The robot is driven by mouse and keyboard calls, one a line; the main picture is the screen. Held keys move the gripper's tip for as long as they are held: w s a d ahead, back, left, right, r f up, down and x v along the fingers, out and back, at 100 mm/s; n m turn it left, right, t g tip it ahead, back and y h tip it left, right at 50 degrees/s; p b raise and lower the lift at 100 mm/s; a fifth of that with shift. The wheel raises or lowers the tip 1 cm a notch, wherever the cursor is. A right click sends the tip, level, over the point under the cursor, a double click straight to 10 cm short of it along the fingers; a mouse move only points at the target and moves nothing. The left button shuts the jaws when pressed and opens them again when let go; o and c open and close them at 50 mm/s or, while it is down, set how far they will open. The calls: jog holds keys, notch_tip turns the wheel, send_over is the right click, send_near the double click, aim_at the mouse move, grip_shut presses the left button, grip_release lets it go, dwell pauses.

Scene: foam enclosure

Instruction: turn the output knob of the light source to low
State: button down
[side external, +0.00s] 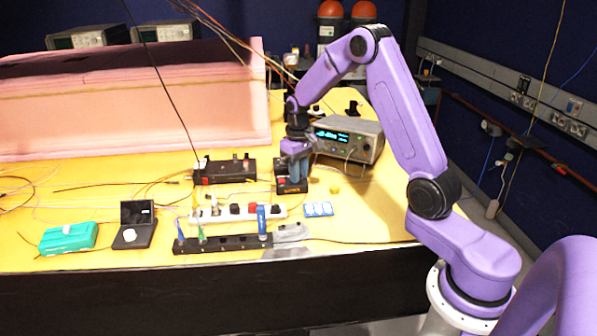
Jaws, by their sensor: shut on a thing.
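A small black box (291,188) with a red part on its top and an orange mark on its front stands on the yellow table; I take it as the light source. My gripper (298,172) points down over the right part of this box. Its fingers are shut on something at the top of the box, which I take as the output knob. The fingers hide the knob, so its setting cannot be read.
A grey instrument (350,138) with a lit cyan display stands close at the right of my gripper. A black device (229,172) is at the left. A white power strip (238,212) and a black rack (222,244) lie in front. Cables cross the left table.

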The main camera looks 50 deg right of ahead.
jog(key=c, duration=1)
grip_release()
notch_tip(320, 180, up, 18)
jog(key=shift+f, duration=0.25)
